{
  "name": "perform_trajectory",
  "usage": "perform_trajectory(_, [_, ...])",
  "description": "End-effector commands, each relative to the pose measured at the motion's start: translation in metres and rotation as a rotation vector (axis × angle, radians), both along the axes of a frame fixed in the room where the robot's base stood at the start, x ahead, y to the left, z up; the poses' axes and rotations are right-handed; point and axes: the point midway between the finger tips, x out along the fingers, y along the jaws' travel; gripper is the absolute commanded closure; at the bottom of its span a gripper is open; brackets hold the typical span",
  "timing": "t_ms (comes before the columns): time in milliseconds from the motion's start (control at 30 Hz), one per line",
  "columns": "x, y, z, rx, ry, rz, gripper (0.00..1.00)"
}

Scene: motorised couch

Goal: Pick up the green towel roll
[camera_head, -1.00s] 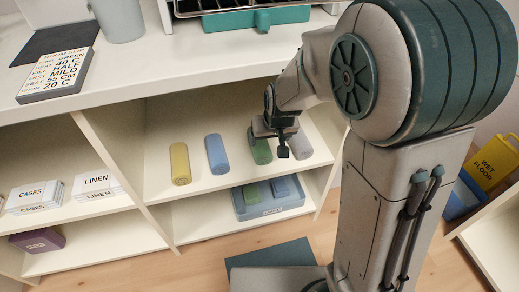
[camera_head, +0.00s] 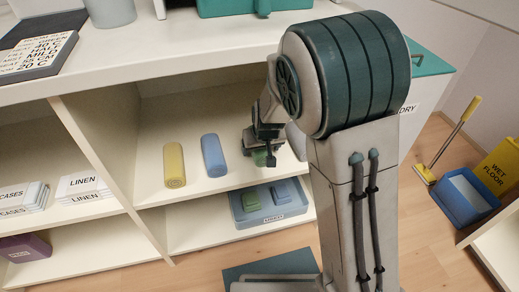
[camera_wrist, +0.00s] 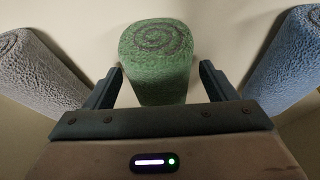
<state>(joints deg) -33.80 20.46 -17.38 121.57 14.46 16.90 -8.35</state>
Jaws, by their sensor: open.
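The green towel roll (camera_wrist: 158,75) lies on the cream shelf, with its spiral end showing in the wrist view. My gripper (camera_wrist: 160,78) is open, with one finger on each side of the roll and a small gap visible on both sides. In the head view, my gripper (camera_head: 261,150) is down at the shelf and hides most of the green roll (camera_head: 262,158).
The blue roll (camera_head: 213,156) and yellow roll (camera_head: 174,165) lie to the left. A grey roll (camera_wrist: 38,75) flanks my gripper in the wrist view. A blue laundry tray (camera_head: 270,218) sits on the shelf below. The counter (camera_head: 180,55) overhangs above.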

Motion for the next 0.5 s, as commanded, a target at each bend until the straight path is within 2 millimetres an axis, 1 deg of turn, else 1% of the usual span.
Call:
perform_trajectory(33, [0.0013,0.0003,-0.0027,0.001,-0.001,-0.001,0.22])
perform_trajectory(200, [0.0013,0.0004,-0.0010,0.001,-0.002,0.000,0.22])
perform_trajectory(233, [0.0012,0.0004,-0.0011,0.001,-0.002,0.000,0.25])
perform_trajectory(267, [0.0012,0.0004,-0.0011,0.001,-0.002,0.000,0.33])
perform_trajectory(300, [0.0012,0.0004,-0.0011,0.001,-0.001,0.000,0.44])
perform_trajectory(367, [0.0012,0.0004,-0.0011,0.000,-0.001,0.000,0.61])
perform_trajectory(400, [0.0012,0.0003,-0.0011,0.000,-0.001,0.000,0.72])
perform_trajectory(500, [0.0013,0.0003,-0.0009,0.000,-0.002,0.000,0.73])
